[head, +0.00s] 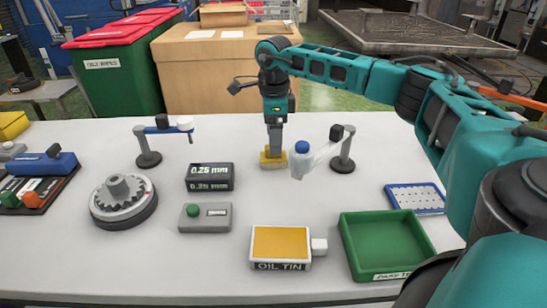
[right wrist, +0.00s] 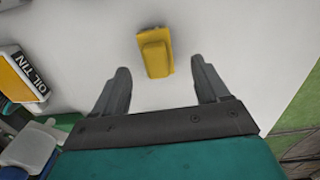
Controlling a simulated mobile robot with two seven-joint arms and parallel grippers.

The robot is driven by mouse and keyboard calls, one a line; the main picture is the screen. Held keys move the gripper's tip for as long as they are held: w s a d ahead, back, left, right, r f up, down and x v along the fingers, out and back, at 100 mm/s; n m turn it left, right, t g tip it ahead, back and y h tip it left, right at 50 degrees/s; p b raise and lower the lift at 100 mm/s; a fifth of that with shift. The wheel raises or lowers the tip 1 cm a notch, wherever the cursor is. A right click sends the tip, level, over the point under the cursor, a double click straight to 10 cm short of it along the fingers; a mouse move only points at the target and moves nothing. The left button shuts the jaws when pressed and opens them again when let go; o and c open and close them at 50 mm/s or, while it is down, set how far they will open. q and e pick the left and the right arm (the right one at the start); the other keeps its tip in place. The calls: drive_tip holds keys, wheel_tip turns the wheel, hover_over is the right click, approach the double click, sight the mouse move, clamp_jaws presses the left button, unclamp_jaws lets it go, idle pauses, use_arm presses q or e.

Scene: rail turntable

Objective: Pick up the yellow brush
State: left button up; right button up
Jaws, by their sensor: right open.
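The yellow brush (head: 281,162) lies on the white table near its back edge, in the middle of the head view. In the right wrist view the brush (right wrist: 154,53) shows as a yellow block, a little beyond the fingertips and between their lines. My right gripper (head: 274,150) points down right at the brush in the head view. In the right wrist view the right gripper (right wrist: 160,72) has its two grey fingers wide apart, with nothing between them. My left gripper is not in view.
A white bottle with a blue cap (head: 302,160) stands close right of the brush, near a small jointed stand (head: 342,163). A black 0.25 mm box (head: 209,184), an oil tin (head: 280,243) and a green tray (head: 350,249) are nearer. Clear table lies left of the brush.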

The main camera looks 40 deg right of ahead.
wheel_tip(320, 180, down, 5)
drive_tip(key=shift+s+a+f, duration=0.1)
drive_tip(key=shift+a+f, duration=0.05)
drive_tip(key=shift+f, duration=0.05)
drive_tip(key=c, duration=1.2)
drive_tip(key=shift+o, duration=0.2)
drive_tip(key=shift+r, duration=0.1)
wheel_tip(320, 180, up, 20)
drive_tip(key=p, duration=0.1)
